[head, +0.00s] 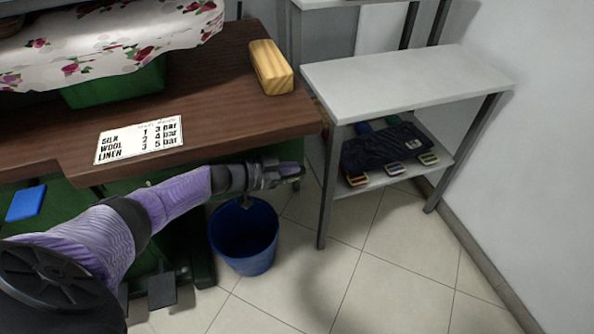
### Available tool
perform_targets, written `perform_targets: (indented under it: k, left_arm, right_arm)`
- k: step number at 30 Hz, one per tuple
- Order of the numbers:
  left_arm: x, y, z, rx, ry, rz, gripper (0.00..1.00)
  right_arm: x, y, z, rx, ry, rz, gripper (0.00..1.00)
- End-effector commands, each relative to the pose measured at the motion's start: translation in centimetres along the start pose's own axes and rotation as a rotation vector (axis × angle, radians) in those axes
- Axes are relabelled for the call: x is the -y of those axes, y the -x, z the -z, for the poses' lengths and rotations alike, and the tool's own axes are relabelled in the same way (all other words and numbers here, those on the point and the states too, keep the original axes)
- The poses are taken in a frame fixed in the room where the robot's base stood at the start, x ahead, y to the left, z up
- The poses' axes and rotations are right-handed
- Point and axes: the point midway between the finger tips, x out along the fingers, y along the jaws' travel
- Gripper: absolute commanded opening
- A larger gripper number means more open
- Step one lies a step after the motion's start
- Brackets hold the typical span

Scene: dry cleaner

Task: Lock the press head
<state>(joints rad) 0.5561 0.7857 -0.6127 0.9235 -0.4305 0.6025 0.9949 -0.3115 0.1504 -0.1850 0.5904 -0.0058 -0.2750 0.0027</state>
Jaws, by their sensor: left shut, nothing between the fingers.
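A press with a white, rose-patterned cloth cover (105,40) over a green body (118,85) is at the upper left, cut off by the picture edge. I cannot tell its head from its lower bed, and no lock or handle shows clearly. My left gripper (293,173) is shut and empty. It points right, just off the front edge of the brown wooden table (215,100) and above the blue bucket, apart from the press. My right gripper is not in view.
A card of pressure settings (140,139) and a wooden block (270,66) lie on the table. A blue bucket (245,240) stands on the floor. Dark pedals (162,290) are at lower left. A grey shelf unit (410,78) holds folded dark cloth (385,148). Floor at lower right is clear.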

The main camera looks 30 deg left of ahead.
Motion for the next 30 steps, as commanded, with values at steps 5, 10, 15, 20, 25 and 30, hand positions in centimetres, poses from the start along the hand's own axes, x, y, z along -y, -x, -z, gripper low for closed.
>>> perform_targets:
  k: [5,10,15,20,25,30]
  left_arm:
    - [0.36,0.15,-0.22,0.014,-0.002,-0.002,0.0]
    - [0.47,0.19,-0.28,0.019,-0.002,-0.003,0.0]
    - [0.49,0.21,-0.3,0.021,-0.002,-0.003,0.0]
    - [0.49,0.22,-0.31,0.021,-0.002,-0.003,0.0]
    - [0.49,0.21,-0.3,0.02,-0.002,-0.003,0.0]
    - [0.49,0.31,-0.27,0.02,-0.002,-0.003,0.0]
  right_arm:
    - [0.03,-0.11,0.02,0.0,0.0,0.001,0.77]
    - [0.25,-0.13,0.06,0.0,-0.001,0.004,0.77]
    - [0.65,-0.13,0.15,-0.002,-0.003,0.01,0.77]
    - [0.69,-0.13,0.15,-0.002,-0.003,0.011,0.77]
    - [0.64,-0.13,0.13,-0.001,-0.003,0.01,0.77]
    - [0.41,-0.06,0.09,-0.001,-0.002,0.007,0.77]
